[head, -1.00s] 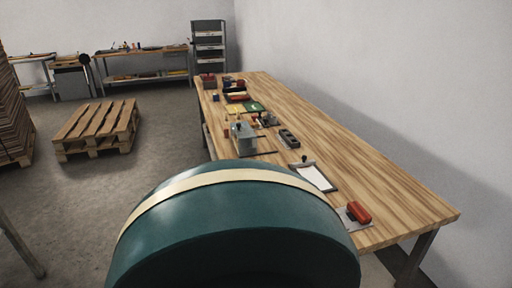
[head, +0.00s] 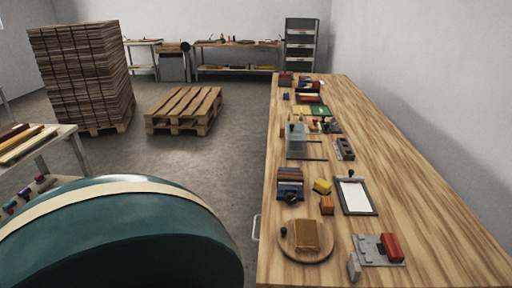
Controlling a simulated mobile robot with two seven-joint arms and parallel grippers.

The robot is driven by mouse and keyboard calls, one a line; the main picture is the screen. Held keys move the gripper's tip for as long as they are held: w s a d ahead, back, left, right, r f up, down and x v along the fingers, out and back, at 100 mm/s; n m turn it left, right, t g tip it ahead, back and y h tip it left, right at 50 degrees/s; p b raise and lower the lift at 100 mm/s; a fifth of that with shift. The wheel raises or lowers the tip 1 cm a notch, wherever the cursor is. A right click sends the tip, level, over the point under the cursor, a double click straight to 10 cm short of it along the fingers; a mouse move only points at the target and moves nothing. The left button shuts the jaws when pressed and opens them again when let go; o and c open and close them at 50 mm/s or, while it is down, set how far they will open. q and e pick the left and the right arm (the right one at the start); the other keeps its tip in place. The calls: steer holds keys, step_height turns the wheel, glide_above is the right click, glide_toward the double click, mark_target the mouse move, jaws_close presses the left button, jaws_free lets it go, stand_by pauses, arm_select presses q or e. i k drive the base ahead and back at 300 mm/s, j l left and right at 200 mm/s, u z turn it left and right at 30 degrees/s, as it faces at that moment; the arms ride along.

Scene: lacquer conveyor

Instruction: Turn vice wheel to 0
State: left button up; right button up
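No vice wheel can be made out for certain. On the wooden bench (head: 410,200) a small blue and reddish-brown block device (head: 290,180) has a dark round knob (head: 291,198) at its front; it may be the vice, but no number can be read. A grey boxy device (head: 297,143) with rods stands farther back. Neither of my grippers shows in the head view, so their state and distance from the bench things are unseen.
On the bench lie a round board with a brown block (head: 306,236), a clipboard (head: 354,196) and a red-handled piece on a grey plate (head: 391,248). A table (head: 45,150), stacked boards (head: 82,80) and a pallet (head: 183,107) stand left. Floor between pallet and bench is clear.

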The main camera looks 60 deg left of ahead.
mark_target(290, 198)
steer(key=i+l+u, duration=0.15)
steer(key=u, duration=0.3)
steer(key=i+l+u, duration=0.15)
steer(key=u, duration=0.35)
steer(key=l+u, duration=0.25)
steer(key=u, duration=0.2)
steer(key=i, duration=0.05)
